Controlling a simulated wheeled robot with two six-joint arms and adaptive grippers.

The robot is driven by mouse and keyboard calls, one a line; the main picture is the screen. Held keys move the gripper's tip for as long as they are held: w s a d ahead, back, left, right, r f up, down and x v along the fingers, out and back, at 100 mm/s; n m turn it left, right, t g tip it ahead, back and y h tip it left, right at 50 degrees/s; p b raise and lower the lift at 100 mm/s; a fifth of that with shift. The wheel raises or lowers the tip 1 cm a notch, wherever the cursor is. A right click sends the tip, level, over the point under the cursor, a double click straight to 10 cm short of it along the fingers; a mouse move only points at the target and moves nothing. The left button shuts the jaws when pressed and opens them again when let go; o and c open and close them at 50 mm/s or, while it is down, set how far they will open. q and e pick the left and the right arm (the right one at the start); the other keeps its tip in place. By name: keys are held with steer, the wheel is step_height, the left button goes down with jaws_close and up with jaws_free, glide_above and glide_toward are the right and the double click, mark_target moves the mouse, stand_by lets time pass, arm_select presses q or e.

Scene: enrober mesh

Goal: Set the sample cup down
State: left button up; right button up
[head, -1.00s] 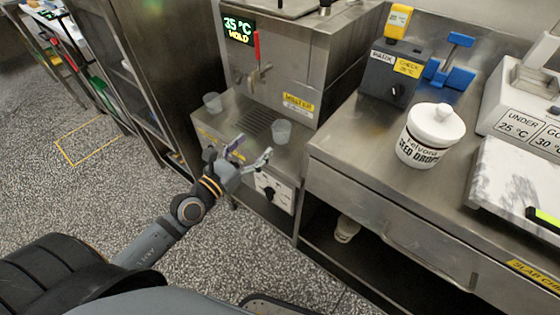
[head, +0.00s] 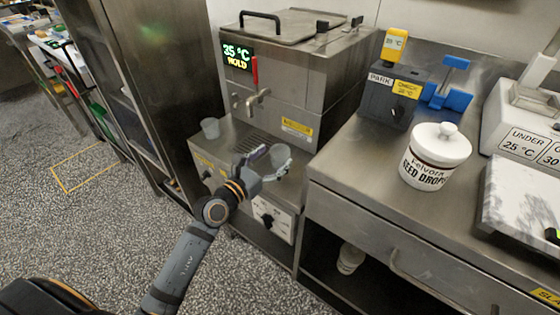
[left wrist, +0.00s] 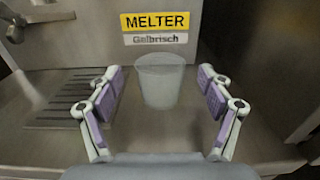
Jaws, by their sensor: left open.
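A translucent sample cup (head: 281,154) stands upright on the steel ledge of the melter (head: 300,100), right of the drip grate. It also shows in the left wrist view (left wrist: 160,82). My left gripper (head: 268,164) is open at this cup. In the left wrist view, its purple-padded fingers (left wrist: 163,104) are spread to either side of the cup, with gaps on both sides, and the cup stands at or just beyond the fingertips. A second translucent cup (head: 210,128) stands on the left of the ledge. My right gripper is not in view.
The melter's tap (head: 255,98) with its red handle is above the drip grate (head: 255,143). The steel bench (head: 360,155) on the right holds a lidded white jar (head: 434,158), a grey park block (head: 392,95) and a scale-like device (head: 525,125).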

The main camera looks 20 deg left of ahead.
arm_select(q)
steer(key=shift+x, duration=0.85)
steer(key=c, duration=1.2)
steer(key=shift+r, duration=0.1)
